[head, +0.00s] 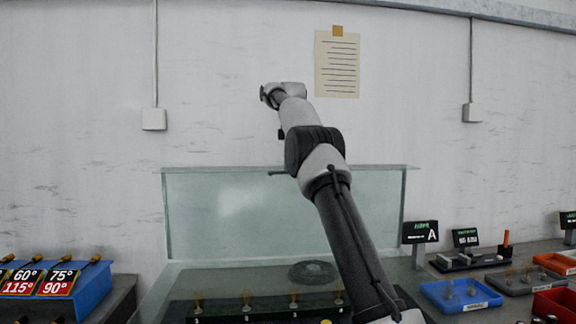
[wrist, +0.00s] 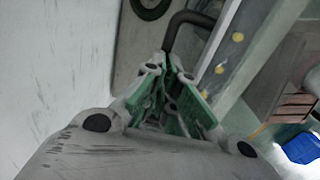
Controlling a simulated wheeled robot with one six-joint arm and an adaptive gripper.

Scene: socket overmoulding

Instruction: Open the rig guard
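The rig guard (head: 240,215) is a clear greenish panel standing upright along the back of the rig (head: 265,305). A short dark bar (head: 278,172) shows at its top edge beside my arm, likely part of its handle. In the wrist view the dark bent handle (wrist: 185,20) runs down between my fingertips. My gripper (wrist: 168,72), with green-sided fingers, converges on the handle's end and looks shut on it. In the head view my arm crosses in front of the panel, and the gripper cannot be made out.
On the rig deck are several brass pins and a dark round disc (head: 313,272). A blue box with angle cards (head: 75,290) stands at left. At right are a sign marked A (head: 420,232), a blue tray (head: 460,305) and red bins. The wall is behind.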

